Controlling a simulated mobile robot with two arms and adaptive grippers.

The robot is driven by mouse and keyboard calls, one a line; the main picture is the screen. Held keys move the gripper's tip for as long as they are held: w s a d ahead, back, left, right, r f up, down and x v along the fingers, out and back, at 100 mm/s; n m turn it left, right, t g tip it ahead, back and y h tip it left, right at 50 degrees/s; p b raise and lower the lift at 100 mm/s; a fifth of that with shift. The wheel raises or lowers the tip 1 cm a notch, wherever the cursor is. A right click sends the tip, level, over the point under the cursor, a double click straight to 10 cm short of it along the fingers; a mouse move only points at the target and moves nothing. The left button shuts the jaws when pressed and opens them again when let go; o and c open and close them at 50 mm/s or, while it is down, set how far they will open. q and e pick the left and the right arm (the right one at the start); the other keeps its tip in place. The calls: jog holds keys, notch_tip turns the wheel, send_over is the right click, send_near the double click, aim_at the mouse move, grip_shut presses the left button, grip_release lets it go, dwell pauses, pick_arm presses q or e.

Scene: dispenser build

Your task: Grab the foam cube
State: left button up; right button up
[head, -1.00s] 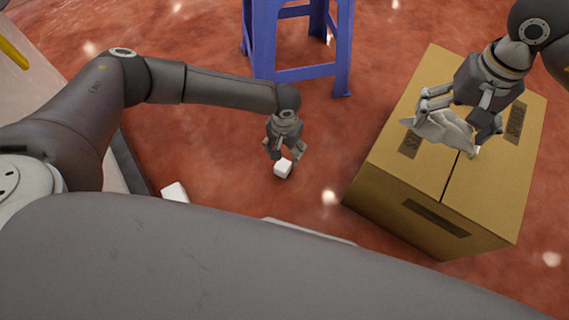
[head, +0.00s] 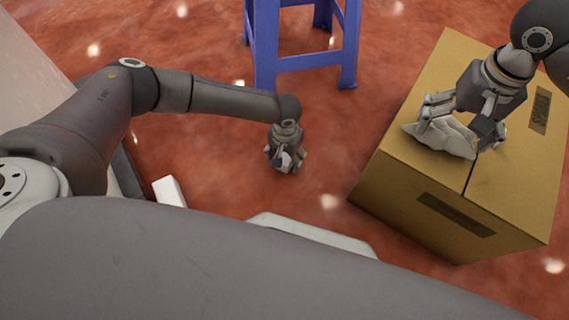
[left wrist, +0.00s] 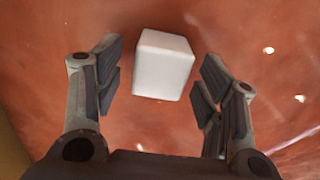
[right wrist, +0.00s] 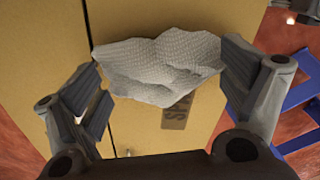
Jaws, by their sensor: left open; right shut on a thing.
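The foam cube (left wrist: 164,64) is white and shows whole in the left wrist view. It lies between the spread fingers of my left gripper (left wrist: 160,85), with a gap on each side. In the head view my left gripper (head: 286,165) points down over the red floor and hides most of the cube. My right gripper (head: 462,130) is shut on a crumpled light grey cloth (head: 445,138) over the cardboard box. The cloth also shows between the fingers in the right wrist view (right wrist: 158,66).
A cardboard box (head: 400,180) with dark printed labels stands at the right under my right gripper. A blue stool (head: 305,62) stands behind my left gripper. The red floor between stool and box is clear.

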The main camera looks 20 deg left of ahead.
pick_arm(q)
jog(key=shift+f+b, duration=0.3)
jog(key=shift+f, duration=0.6)
jog(key=shift+c, duration=0.3)
jog(key=c, duration=0.7)
jog(key=shift+r, duration=0.15)
